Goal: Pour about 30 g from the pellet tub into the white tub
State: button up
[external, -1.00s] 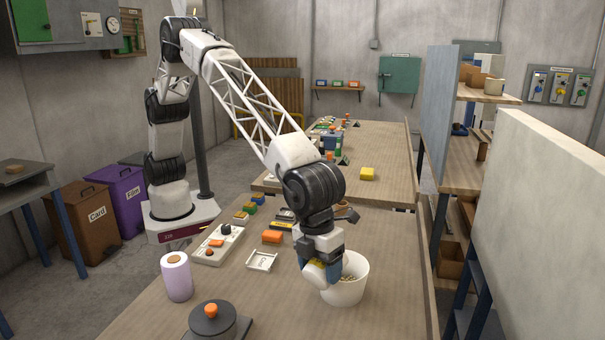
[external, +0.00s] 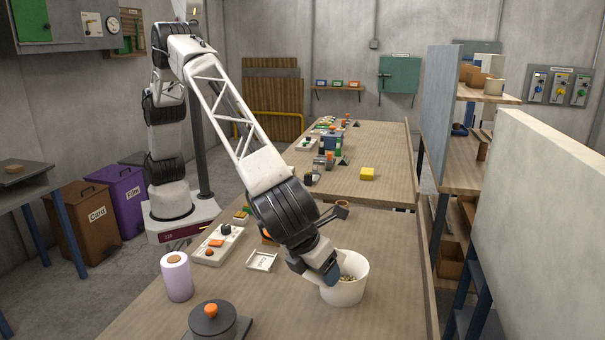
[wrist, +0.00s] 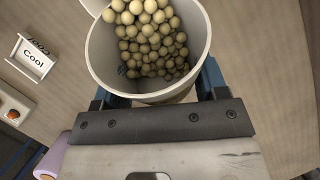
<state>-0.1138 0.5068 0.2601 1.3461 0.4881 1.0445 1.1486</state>
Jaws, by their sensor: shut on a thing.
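The white tub (external: 343,290) stands upright on the table in the external view, with beige pellets (external: 348,276) visible inside. My gripper (external: 325,273) is at its left side, angled down and to the right. In the wrist view my gripper is shut around a pale tub (wrist: 101,65), its blue fingers on either side. I take it to be the pellet tub. It holds many beige pellets (wrist: 150,40), heaped towards the side away from my gripper, so it looks tilted. In the external view my gripper mostly hides it. A white rim shows at the wrist view's top edge.
A small white tray marked Cool (external: 262,261) lies left of my gripper. A purple roll (external: 177,276) stands further left. A dark round device with an orange knob (external: 213,320) is at the front. The table right of the white tub is clear.

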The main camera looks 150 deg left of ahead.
jog(key=shift+w+d+f+g+y, duration=0.1)
jog(key=shift+d+f+g+y, duration=0.2)
jog(key=shift+f+y, duration=0.35)
jog(key=f+y, duration=0.1)
jog(key=d+f+y+b, duration=0.1)
jog(key=f, duration=0.1)
jog(key=d+f+g+y, duration=0.1)
jog(key=f, duration=0.1)
jog(key=shift+w+d, duration=0.1)
jog(key=shift+w, duration=0.3)
jog(key=shift+w+d+f+m+g+y+b, duration=0.15)
jog(key=shift+w+d+f+g+y+b, duration=0.2)
jog(key=shift+y, duration=0.65)
jog(key=shift+d+f+m+g+y+b, duration=0.15)
jog(key=shift+d+f+g+y, duration=0.25)
jog(key=shift+y, duration=0.55)
jog(key=shift+f, duration=0.1)
